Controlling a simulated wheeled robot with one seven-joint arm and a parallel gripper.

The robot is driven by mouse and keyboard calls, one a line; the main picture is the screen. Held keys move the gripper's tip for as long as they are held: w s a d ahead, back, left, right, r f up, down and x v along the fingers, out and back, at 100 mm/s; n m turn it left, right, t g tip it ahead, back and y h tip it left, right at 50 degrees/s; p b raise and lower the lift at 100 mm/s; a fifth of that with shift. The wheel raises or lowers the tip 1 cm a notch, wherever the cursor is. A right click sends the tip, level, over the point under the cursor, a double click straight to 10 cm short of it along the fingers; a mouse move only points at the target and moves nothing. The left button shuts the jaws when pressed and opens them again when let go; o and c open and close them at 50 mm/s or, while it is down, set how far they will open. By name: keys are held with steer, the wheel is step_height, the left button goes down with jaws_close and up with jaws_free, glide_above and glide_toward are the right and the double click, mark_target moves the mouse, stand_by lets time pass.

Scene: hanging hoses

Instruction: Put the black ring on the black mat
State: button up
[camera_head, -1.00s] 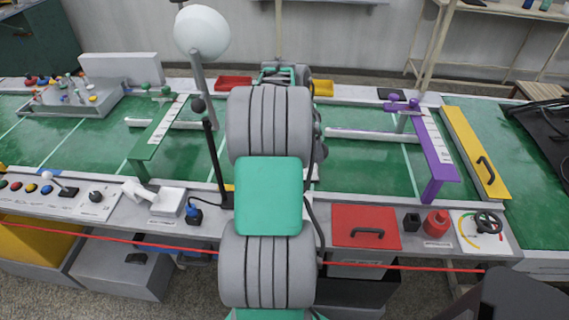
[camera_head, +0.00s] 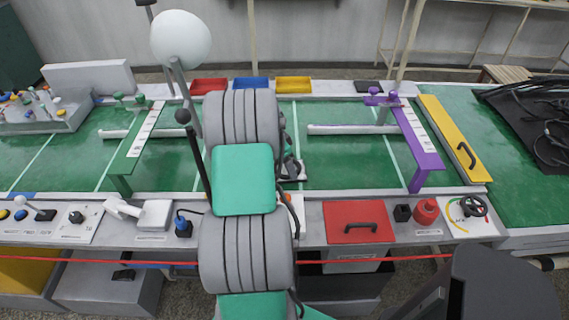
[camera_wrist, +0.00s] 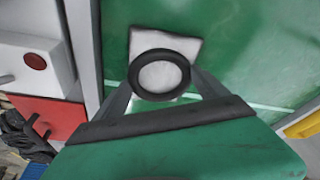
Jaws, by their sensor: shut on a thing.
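The black ring (camera_wrist: 133,78) is in my gripper (camera_wrist: 160,96), in the middle of the wrist view. The fingers are shut on it, and its open face is towards the camera. A white square plate (camera_wrist: 178,45) on the green bench shows behind it and through its hole; I cannot tell the height between them. In the head view my arm mostly hides the gripper and ring. The small black mat (camera_head: 368,87) lies on the bench's far grey ledge, right of the yellow tray and beyond the purple stand. It appears empty.
Red (camera_head: 209,86), blue (camera_head: 250,83) and yellow (camera_head: 294,84) trays line the far ledge. The purple stand (camera_head: 417,140) and its bar rise between my arm and the mat's side. A red lid (camera_head: 350,213) with a handle is in front. Green bench surface between is largely clear.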

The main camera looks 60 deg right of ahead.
steer(key=shift+f, duration=0.2)
steer(key=o, duration=1.3)
steer(key=shift+r, duration=0.1)
steer(key=shift+r, duration=0.3)
steer(key=v, duration=1.1)
steer(key=shift+w+a+r, duration=0.1)
steer(key=shift+a+r, duration=0.05)
steer(key=shift+r, duration=0.2)
